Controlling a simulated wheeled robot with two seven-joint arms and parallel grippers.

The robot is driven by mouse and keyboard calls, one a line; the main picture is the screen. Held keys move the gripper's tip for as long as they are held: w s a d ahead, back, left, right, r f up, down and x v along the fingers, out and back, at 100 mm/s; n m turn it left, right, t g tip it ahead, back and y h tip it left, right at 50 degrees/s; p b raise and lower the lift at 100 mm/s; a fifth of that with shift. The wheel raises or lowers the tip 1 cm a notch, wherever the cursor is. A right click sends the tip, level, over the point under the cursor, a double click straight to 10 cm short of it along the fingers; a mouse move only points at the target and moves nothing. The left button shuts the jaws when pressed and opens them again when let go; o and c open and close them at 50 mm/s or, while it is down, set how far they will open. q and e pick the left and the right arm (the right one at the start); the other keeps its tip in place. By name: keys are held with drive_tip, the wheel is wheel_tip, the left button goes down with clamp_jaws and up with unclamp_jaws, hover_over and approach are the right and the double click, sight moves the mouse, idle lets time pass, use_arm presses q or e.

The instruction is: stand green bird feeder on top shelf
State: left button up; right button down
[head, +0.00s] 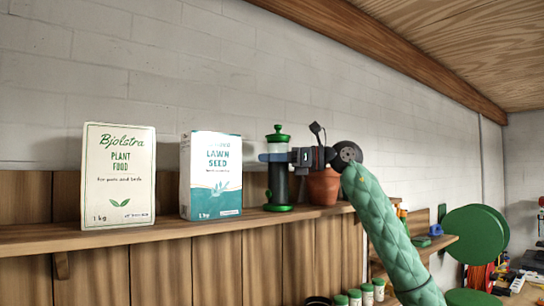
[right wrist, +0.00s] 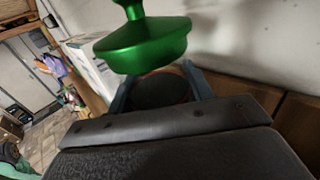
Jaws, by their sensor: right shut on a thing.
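The green bird feeder (head: 278,186) is upright at the top shelf (head: 60,238), between the lawn seed box and a terracotta pot. It has a green lid, a dark clear tube and a green base. The base appears to be at the shelf surface; I cannot tell for sure whether it touches. My right gripper (head: 272,157) is shut around the upper tube, just below the lid, coming from the right. In the right wrist view, the feeder's shiny green lid (right wrist: 145,46) stands above the fingers, and the rest is mostly hidden. My left gripper is not in view.
A lawn seed box (head: 211,175) stands close left of the feeder and a plant food box (head: 118,175) further left. The terracotta pot (head: 323,187) is close on the right, partly behind my gripper. A lower shelf (head: 428,248) is at the right.

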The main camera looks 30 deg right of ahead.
drive_tip(key=shift+s+f, duration=0.1)
idle(0.3)
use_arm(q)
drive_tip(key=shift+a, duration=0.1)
use_arm(e)
drive_tip(key=c, duration=0.6)
unclamp_jaws()
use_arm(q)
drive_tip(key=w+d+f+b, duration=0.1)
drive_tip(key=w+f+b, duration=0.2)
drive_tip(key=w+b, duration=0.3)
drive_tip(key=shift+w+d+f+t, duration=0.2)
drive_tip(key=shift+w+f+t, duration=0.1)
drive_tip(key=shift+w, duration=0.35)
use_arm(e)
drive_tip(key=shift+v, duration=5.95)
